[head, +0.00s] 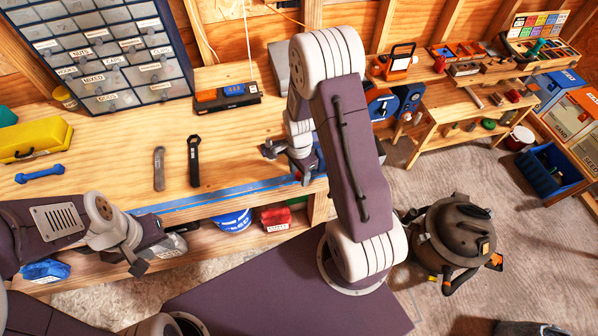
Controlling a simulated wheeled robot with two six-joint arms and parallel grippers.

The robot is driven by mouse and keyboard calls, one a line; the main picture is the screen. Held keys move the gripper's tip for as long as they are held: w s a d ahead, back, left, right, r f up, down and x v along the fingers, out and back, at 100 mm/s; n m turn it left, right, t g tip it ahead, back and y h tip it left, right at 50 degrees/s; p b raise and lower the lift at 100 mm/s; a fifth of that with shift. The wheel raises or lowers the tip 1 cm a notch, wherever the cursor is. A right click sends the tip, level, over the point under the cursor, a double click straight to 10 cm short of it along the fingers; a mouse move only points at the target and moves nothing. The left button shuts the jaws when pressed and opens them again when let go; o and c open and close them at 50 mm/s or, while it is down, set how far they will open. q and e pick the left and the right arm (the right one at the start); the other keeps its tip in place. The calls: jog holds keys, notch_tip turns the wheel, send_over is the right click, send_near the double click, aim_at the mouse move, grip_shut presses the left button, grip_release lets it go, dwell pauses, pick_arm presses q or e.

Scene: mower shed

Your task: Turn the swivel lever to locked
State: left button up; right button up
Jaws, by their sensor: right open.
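I cannot make out for certain which thing is the swivel lever. Two slim bar-shaped pieces lie side by side on the wooden workbench (105,165): a grey one (158,168) and a black one (193,160) with a rounded far end. My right gripper (285,160) is open at the bench's right part, to the right of both pieces and apart from them. My raised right arm hides part of the bench end behind it. My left gripper (150,255) hangs in front of the bench's front edge, below and left of the pieces; its jaw opening is unclear.
A drawer cabinet (100,45), a yellow toolbox (35,138), a blue dumbbell-shaped piece (40,174) and a black-and-orange box (227,97) stand or lie on the bench. A brown canister vacuum (455,235) stands on the floor at right. The bench's middle is mostly clear.

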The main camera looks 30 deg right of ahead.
jog(key=shift+s+f, duration=0.1)
jog(key=c, duration=0.9)
jog(key=shift+a, duration=0.15)
grip_shut()
dwell(0.4)
